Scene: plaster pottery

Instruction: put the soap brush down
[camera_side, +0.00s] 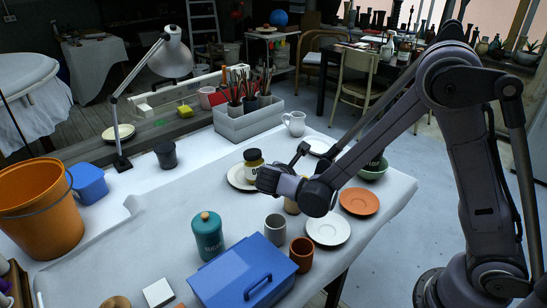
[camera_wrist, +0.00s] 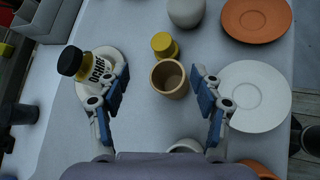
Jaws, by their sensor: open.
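My gripper (camera_wrist: 160,78) is open, its two blue-padded fingers spread with nothing held between them. A tan cup (camera_wrist: 170,79) lies in line with the gap, below the fingers. Just beyond the cup stands a small yellow object with a round top (camera_wrist: 163,44); it may be the soap brush, but I cannot tell. No other thing is clearly the soap brush. In the side view, my gripper (camera_side: 272,181) is low over the table's middle, in front of the tan cup (camera_side: 291,206), which it partly hides.
A black-lidded jar (camera_wrist: 87,65) stands on a white plate (camera_wrist: 117,58) beside the left finger. A white saucer (camera_wrist: 252,96) lies right of the right finger. A teal jar (camera_side: 207,236), grey cup (camera_side: 275,229), brown cup (camera_side: 301,253) and blue box (camera_side: 240,276) stand nearer the front.

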